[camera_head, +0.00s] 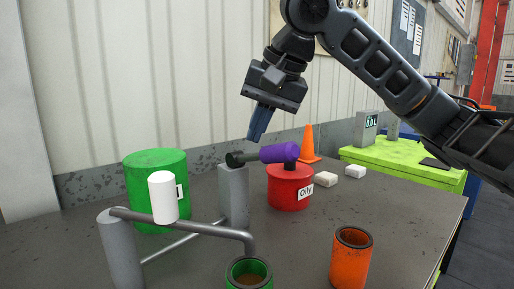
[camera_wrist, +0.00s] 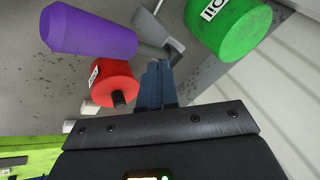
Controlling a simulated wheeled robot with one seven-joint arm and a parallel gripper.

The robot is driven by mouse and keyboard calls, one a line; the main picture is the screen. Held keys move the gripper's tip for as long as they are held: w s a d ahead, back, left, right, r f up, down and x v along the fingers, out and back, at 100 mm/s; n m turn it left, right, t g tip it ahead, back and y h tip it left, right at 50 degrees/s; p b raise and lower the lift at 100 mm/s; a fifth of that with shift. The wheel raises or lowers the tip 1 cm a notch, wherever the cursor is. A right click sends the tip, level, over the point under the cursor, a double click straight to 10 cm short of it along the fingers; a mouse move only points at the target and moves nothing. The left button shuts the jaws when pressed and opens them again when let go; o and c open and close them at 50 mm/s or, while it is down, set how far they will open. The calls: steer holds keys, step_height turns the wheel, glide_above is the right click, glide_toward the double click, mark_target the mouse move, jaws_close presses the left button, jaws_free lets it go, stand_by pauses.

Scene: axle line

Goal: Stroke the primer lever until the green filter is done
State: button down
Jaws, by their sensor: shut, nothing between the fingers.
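The primer lever has a purple grip (camera_head: 279,152) on a dark shaft and lies about level from the top of a grey post (camera_head: 234,195). Its grip end is over the red can. In the wrist view the purple grip (camera_wrist: 88,32) is left of my fingers. My gripper (camera_head: 258,128) is shut and empty, pointing down above the lever, and looks apart from it. It also shows in the wrist view (camera_wrist: 155,82). The green filter (camera_head: 248,272) stands open-topped at the front edge of the picture, with brown inside, below the bent end of a grey pipe (camera_head: 200,227).
An orange filter (camera_head: 352,257) stands right of the green one. A red can marked Oily (camera_head: 290,190) is under the lever. A green drum (camera_head: 150,160) and white cylinder (camera_head: 163,198) are left. White blocks (camera_head: 327,179), an orange cone (camera_head: 308,145) and a display (camera_head: 366,127) are behind.

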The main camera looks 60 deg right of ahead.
mark_target(263, 150)
steer(key=shift+s+a+f+b, duration=0.1)
steer(key=shift+s+f+b, duration=0.2)
steer(key=shift+f, duration=0.4)
steer(key=shift+s+a+f+b, duration=0.15)
steer(key=shift+f+b, duration=0.3)
steer(key=shift+f, duration=0.3)
steer(key=shift+s+d+f+b, duration=0.1)
steer(key=shift+s+f+b, duration=0.2)
steer(key=shift+f, duration=0.4)
stand_by(2.1)
steer(key=shift+r, duration=0.1)
steer(key=shift+w+r+p, duration=0.3)
steer(key=shift+r+p, duration=0.5)
steer(key=shift+w+r+p, duration=0.3)
steer(key=shift+r+p, duration=0.5)
steer(key=shift+r, duration=0.05)
steer(key=shift+w+r+p, duration=0.3)
steer(key=shift+r+p, duration=0.5)
steer(key=shift+d, duration=0.2)
steer(key=r+p, duration=0.1)
steer(key=w+r+p, duration=0.1)
steer(key=r+p, duration=0.2)
steer(key=shift+w+d+r+p, duration=0.2)
steer(key=shift+w+r+p, duration=0.1)
steer(key=shift+r, duration=0.05)
